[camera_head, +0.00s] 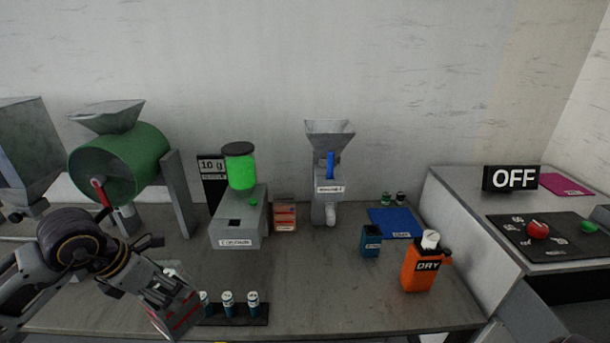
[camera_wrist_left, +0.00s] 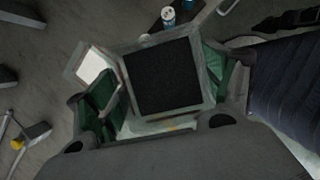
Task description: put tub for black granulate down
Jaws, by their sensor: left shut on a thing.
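My left gripper (camera_head: 168,296) is at the lower left of the head view, above the front part of the bench. It is shut on the tub for black granulate (camera_head: 177,314), a grey box with reddish marking, held tilted. In the left wrist view the tub's square opening (camera_wrist_left: 168,76) is filled with black, between the two green finger pads. The tub's underside is hidden, so I cannot tell whether it touches the bench. My right gripper is not in view.
A dark rack with several blue white-capped vials (camera_head: 228,303) is right beside the tub. A green drum machine (camera_head: 118,165), a dispenser (camera_head: 237,218), a hopper (camera_head: 329,165), a teal tub (camera_head: 371,241), a blue mat (camera_head: 394,222) and an orange DRY container (camera_head: 421,270) stand around. The middle front bench is clear.

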